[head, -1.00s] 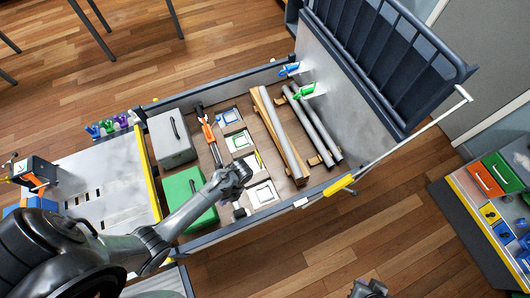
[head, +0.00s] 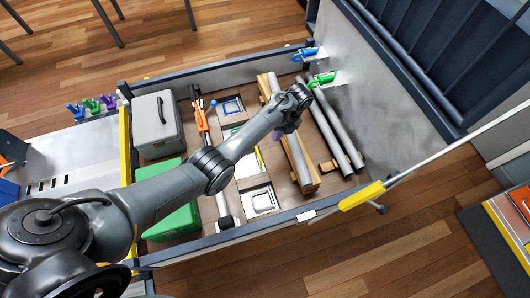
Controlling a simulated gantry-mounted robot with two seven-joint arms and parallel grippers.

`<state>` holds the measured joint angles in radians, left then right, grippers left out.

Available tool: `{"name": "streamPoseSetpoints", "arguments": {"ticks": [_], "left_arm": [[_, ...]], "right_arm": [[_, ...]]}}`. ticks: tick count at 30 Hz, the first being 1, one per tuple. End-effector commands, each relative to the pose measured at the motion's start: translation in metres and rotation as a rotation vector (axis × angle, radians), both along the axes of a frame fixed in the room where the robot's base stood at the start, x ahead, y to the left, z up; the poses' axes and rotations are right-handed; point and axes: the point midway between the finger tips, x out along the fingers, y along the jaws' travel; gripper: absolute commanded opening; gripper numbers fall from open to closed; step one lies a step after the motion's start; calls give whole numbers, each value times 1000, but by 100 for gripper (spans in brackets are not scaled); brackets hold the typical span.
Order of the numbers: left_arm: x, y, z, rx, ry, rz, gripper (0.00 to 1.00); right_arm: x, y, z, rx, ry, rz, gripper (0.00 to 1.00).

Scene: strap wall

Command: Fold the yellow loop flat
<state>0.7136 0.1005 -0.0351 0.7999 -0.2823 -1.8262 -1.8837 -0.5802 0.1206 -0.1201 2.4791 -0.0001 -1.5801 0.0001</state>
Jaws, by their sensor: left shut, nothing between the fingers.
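No clear yellow loop shows. A yellow sleeve (head: 362,195) sits on a slanting pale bar at the front right corner of the cargo bed; I cannot tell if it is the loop. A green hook-shaped piece (head: 321,80) and a blue one (head: 306,54) stick out from the grey panel on the right. My left gripper (head: 291,121) is shut and empty, over the wooden beam and just left of the green piece, well up and left of the yellow sleeve. Its fingertips are small and hard to make out. My right gripper is not in view.
Grey pipes (head: 335,125) and a wooden beam (head: 303,171) lie in the bed's right half. A grey case (head: 155,124), a green box (head: 176,215) and an orange-handled tool (head: 200,116) are at left. The dark slatted gate (head: 425,50) stands at the upper right.

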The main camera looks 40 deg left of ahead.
Motion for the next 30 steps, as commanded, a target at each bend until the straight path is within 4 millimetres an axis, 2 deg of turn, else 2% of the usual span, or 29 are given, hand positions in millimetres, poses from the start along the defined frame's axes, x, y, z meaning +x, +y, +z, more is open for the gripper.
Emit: {"name": "streamPoseSetpoints", "arguments": {"ticks": [1, 6, 19, 25, 30], "left_arm": [[8, 0, 0, 0, -17, 1, 0], [21, 0, 11, 0, -47, 0, 0], [23, 0, 13, 0, -51, 0, 0], [19, 2, 0, 0, -49, 0, 0], [13, 5, -25, 0, -48, 0, 0]], "right_arm": [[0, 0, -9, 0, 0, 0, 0], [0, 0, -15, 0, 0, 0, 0], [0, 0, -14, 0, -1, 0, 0], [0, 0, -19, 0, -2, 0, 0], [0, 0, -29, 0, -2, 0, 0]]}}
